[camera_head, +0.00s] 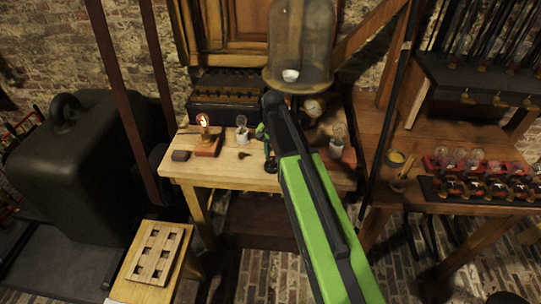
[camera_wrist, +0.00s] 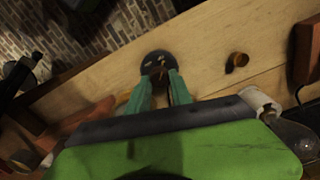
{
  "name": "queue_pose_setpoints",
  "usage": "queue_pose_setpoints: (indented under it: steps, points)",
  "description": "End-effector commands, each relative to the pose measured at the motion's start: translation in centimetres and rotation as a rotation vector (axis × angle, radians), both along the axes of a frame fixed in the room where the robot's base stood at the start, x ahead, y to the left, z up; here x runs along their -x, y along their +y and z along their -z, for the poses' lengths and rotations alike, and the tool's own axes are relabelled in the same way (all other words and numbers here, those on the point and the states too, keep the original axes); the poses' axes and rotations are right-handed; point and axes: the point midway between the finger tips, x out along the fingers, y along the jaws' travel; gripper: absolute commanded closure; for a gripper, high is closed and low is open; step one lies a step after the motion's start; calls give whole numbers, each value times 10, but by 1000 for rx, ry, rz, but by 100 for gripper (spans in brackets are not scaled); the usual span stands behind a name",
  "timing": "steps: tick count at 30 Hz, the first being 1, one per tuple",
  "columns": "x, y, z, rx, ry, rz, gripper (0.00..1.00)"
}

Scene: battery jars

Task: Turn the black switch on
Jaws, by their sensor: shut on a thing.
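The black switch (camera_wrist: 154,58) is a round dark base with a small brownish lever or knob, on the light wooden table. In the wrist view my gripper (camera_wrist: 163,76) has its two green fingertips at the near side of the switch, closed on its knob. The fingers cover part of the switch. In the head view my green and black arm reaches to the table, and my gripper (camera_head: 265,135) is largely hidden by it. The switch (camera_head: 271,167) shows there as a dark spot near the table's front edge. The lever's exact position is hard to tell.
A lit bulb (camera_head: 204,121) on a reddish base, an unlit bulb (camera_head: 242,131) in a white holder and a small brown knob (camera_head: 243,155) stand left of the switch. Another bulb (camera_head: 337,139) stands right. A glass jar (camera_head: 300,45) is above the table's back.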

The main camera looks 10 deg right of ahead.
Motion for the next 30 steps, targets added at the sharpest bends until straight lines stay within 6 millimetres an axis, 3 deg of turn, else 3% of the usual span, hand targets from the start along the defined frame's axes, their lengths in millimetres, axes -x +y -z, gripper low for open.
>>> queue_pose_setpoints:
  steps: [8,9,14,23,30]
  points:
    - [1,2,1,-6,4,-1,100]
    - [1,3,1,-6,4,-1,71]
    - [1,2,0,-4,3,-1,52]
    - [0,1,-1,-3,1,-1,52]
    - [0,1,-25,-2,1,-1,52]
